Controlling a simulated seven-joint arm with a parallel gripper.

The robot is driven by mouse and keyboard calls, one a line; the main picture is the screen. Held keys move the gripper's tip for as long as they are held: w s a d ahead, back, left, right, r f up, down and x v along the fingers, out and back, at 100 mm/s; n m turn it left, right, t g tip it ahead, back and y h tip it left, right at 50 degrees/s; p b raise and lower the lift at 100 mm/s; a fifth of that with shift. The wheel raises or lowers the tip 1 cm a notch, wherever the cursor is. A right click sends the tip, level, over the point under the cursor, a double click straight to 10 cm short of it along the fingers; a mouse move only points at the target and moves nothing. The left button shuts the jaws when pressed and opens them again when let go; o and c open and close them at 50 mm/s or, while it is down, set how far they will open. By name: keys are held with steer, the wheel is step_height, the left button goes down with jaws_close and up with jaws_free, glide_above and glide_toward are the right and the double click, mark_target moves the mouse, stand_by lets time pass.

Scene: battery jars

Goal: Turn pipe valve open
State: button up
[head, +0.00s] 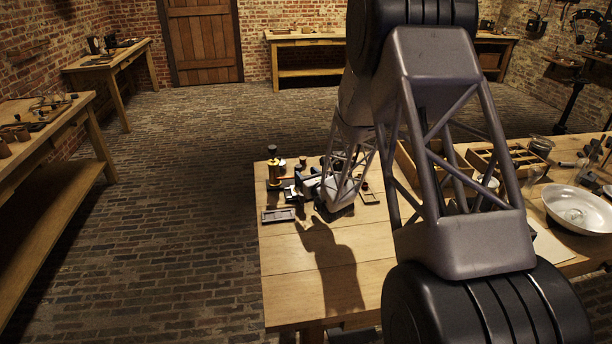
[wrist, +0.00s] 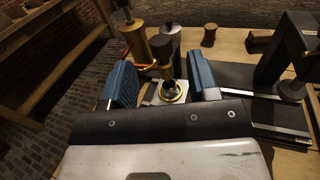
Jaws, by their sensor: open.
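In the wrist view my gripper (wrist: 163,80) is open, with its two blue-padded fingers apart. Between the fingers, a small upright brass fitting with a dark knob (wrist: 166,62) stands above a brass ring on a pale base plate (wrist: 154,92). I take this fitting to be the pipe valve, but its handle position cannot be made out. I cannot tell whether either finger touches it. A red-orange tube or wire (wrist: 138,64) runs beside it toward a brass cylinder (wrist: 138,42). In the head view my gripper (head: 309,187) is low over the table's far left part, and the valve is not clearly visible.
The wooden table (head: 300,255) is bare in its front left part. A brass jar (head: 274,173) stands near its left edge, and a small dark tray (head: 278,215) lies in front. Wooden boxes (head: 505,160) and a metal bowl (head: 580,210) are on the right.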

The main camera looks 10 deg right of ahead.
steer(key=shift+w+d+n+g+y, duration=0.3)
steer(key=shift+n+y, duration=0.25)
steer(key=shift+y, duration=0.25)
steer(key=shift+w+d+n+g+y, duration=0.15)
steer(key=shift+w+n+g+y, duration=0.15)
steer(key=shift+n+y, duration=0.4)
steer(key=shift+d+f+n+g+y, duration=0.2)
steer(key=shift+d+n+g+y, duration=0.1)
steer(key=shift+n+g+y, duration=0.4)
steer(key=shift+d+f+n+g+y, duration=0.15)
steer(key=shift+d+n+g+y, duration=0.25)
steer(key=shift+y, duration=0.5)
steer(key=shift+w+a, duration=0.1)
steer(key=shift+a, duration=0.1)
steer(key=shift+x, duration=3.85)
steer(key=shift+c, duration=0.5)
steer(key=c, duration=0.8)
